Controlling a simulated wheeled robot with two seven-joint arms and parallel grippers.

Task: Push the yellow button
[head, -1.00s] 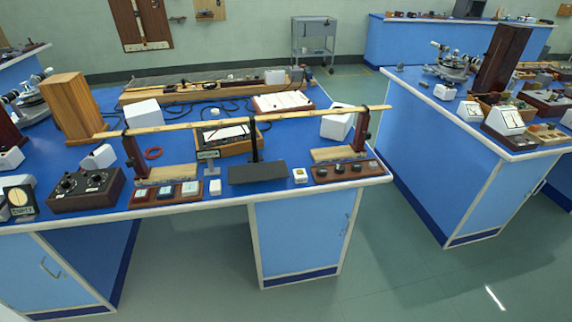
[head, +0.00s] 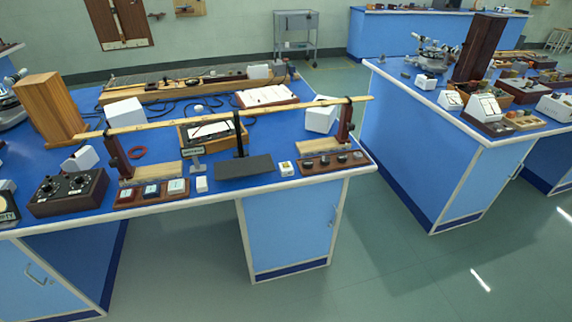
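A small white block with a yellowish patch on its top (head: 286,168) stands near the front edge of the blue-topped bench (head: 222,193). It looks like the yellow button, but it is too small to be sure. It sits between a dark sloped plate (head: 245,167) on its left and a brown wooden strip with several dark knobs (head: 335,162) on its right. A plain white block (head: 202,184) stands to the left of the dark plate. Neither of my grippers shows in the head view.
A long wooden beam on dark posts (head: 300,108) spans above the bench behind the block. A control box with black knobs (head: 68,191) sits at the left front. Clear floor (head: 380,270) lies before the bench and in the aisle to the second bench (head: 425,150).

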